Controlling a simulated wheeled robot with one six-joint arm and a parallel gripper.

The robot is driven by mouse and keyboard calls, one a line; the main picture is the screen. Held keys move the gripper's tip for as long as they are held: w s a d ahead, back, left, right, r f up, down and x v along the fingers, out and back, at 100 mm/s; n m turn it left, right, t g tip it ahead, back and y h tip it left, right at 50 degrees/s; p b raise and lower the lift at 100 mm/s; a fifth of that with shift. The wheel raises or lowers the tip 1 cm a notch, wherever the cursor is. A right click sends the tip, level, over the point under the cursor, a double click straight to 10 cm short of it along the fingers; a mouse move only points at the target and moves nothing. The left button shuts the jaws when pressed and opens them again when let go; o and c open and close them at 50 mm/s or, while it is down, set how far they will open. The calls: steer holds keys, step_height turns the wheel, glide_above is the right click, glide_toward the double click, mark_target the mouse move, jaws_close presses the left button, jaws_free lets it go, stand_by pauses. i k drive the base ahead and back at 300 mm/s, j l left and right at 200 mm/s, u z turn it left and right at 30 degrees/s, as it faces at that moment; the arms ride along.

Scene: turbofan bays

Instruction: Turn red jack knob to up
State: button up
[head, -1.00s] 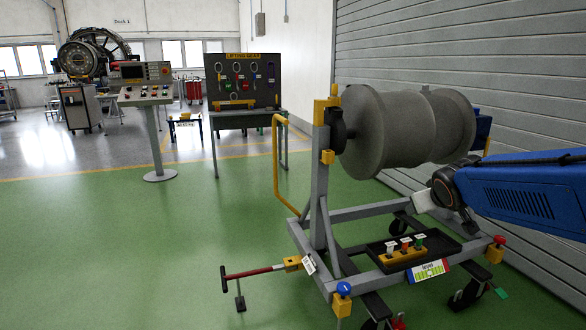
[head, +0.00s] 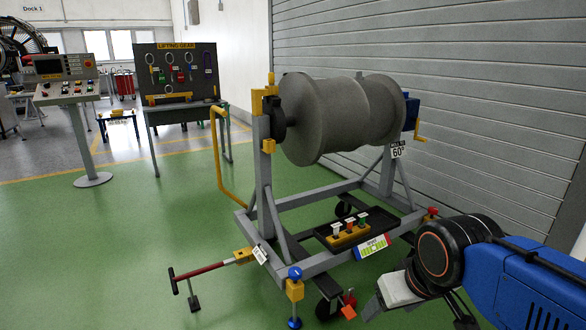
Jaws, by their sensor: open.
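The red jack knob (head: 431,211) sits on top of a jack at the right front corner of the grey engine stand (head: 320,250). Only its upper part shows clearly; my arm hides much of the jack below it. My gripper (head: 378,304) is low at the lower right, in front of and below the knob and apart from it. Its pale body points down and left. It is open, and I see nothing in it; its fingertips are hard to make out.
A blue jack knob (head: 295,273) tops the yellow jack at the near corner. A red-shafted tow bar (head: 200,270) sticks out left. A grey drum (head: 345,115) rests above. Green floor on the left is clear.

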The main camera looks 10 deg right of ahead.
mark_target(432, 210)
steer(key=i+l, duration=0.15)
steer(key=l, duration=0.25)
steer(key=i+l, duration=0.15)
steer(key=l, duration=0.25)
steer(key=i+l, duration=0.15)
steer(key=l, duration=0.2)
steer(key=i+l, duration=0.15)
steer(key=l, duration=0.25)
steer(key=i+l, duration=0.15)
steer(key=l, duration=0.25)
steer(key=i+l, duration=0.15)
steer(key=l, duration=0.25)
steer(key=i+l, duration=0.15)
steer(key=l, duration=0.2)
steer(key=i+l, duration=0.15)
steer(key=l, duration=0.25)
steer(key=z, duration=0.05)
